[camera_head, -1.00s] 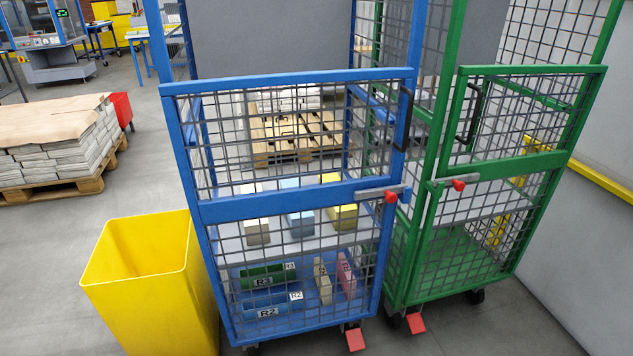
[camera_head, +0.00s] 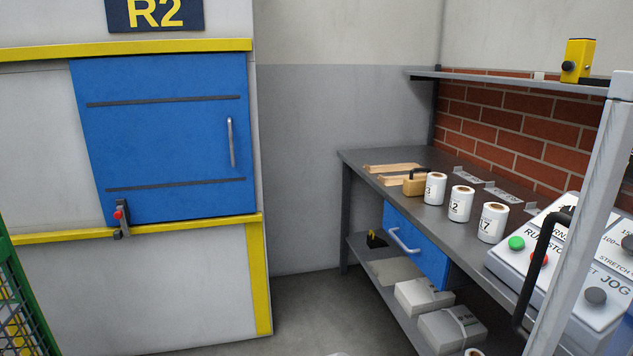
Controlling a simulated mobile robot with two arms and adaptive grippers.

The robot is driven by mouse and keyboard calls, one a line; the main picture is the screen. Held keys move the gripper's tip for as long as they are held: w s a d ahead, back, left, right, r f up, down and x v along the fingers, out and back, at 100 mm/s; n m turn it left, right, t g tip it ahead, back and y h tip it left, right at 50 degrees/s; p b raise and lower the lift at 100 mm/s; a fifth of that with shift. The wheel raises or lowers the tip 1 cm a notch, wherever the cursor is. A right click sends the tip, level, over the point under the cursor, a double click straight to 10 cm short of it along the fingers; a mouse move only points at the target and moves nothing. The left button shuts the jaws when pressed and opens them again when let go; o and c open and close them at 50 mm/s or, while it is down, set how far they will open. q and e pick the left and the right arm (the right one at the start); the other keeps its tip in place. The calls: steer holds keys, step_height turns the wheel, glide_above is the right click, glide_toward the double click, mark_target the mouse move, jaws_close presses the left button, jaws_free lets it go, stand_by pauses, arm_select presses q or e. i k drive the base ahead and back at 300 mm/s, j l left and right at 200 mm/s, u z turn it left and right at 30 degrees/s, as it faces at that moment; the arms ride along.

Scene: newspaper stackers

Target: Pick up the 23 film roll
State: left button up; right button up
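Three white film rolls with brown cores stand upright in a row on the grey workbench (camera_head: 395,190) at the right. The far-left roll (camera_head: 435,188) shows a label that seems to end in 3; its full number is too small to read surely. The middle roll (camera_head: 461,204) seems to end in 2, and the nearest roll (camera_head: 492,222) in 7. The top of another roll (camera_head: 475,352) shows at the bottom edge, its label hidden. Neither gripper is in view.
A control panel (camera_head: 560,265) with buttons and a grey post (camera_head: 590,190) with a black handle stand at the right front. The bench has a blue drawer (camera_head: 416,243). A blue door (camera_head: 165,140) is at left.

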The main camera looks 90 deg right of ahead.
mark_target(437, 183)
steer(key=z, duration=3.5)
steer(key=i+j+z, duration=0.1)
steer(key=i+j, duration=0.1)
steer(key=j, duration=0.05)
